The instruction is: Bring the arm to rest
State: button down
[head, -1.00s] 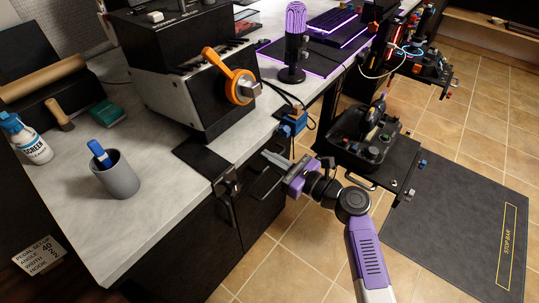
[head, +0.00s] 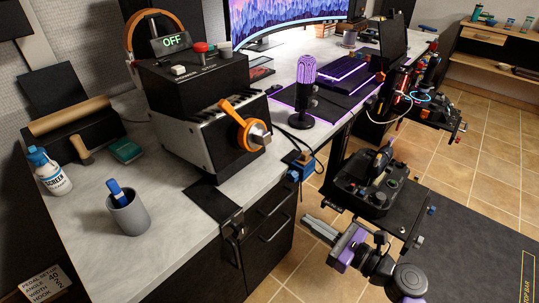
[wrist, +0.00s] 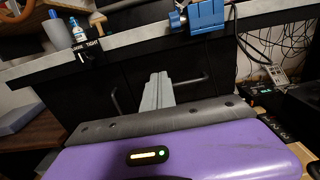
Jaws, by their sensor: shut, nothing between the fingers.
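My gripper (head: 309,222) is at the lower middle right of the head view, in front of the dark drawer cabinet (head: 262,245) and below the desktop edge. Its grey fingers point left toward the cabinet. They also show in the wrist view (wrist: 157,90), pressed together with nothing between them. The purple wrist body and my arm run down to the bottom edge of the head view, so most of the arm is out of sight. The gripper appears apart from the cabinet handles.
A blue clamp (head: 301,168) sits on the desk edge above the gripper. A black side tray with a joystick (head: 368,185) stands close behind my wrist. A grey cup (head: 128,214) and the box with an orange crank (head: 243,125) stand on the desk. Tiled floor shows around my arm.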

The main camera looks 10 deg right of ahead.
jog(key=d+f+n+t+h, duration=0.1)
jog(key=d+f+n+h, duration=0.1)
jog(key=d+n+h, duration=0.45)
jog(key=s+d+f+n+h, duration=0.2)
jog(key=s+n+h, duration=0.2)
jog(key=s+n, duration=0.35)
jog(key=s+a+r+n, duration=0.3)
jog(key=s+r+n, duration=0.15)
jog(key=s, duration=0.55)
jog(key=s+a+r+n, duration=0.3)
jog(key=s+n, duration=0.2)
jog(key=s, duration=0.4)
jog(key=s+a+r+n, duration=0.3)
jog(key=s+n, duration=0.2)
jog(key=s, duration=0.5)
notch_tip(320, 180, up, 16)
jog(key=p, duration=1.6)
jog(key=shift+d+r+g, duration=0.15)
jog(key=shift+r+g, duration=0.1)
jog(key=shift+g, duration=0.15)
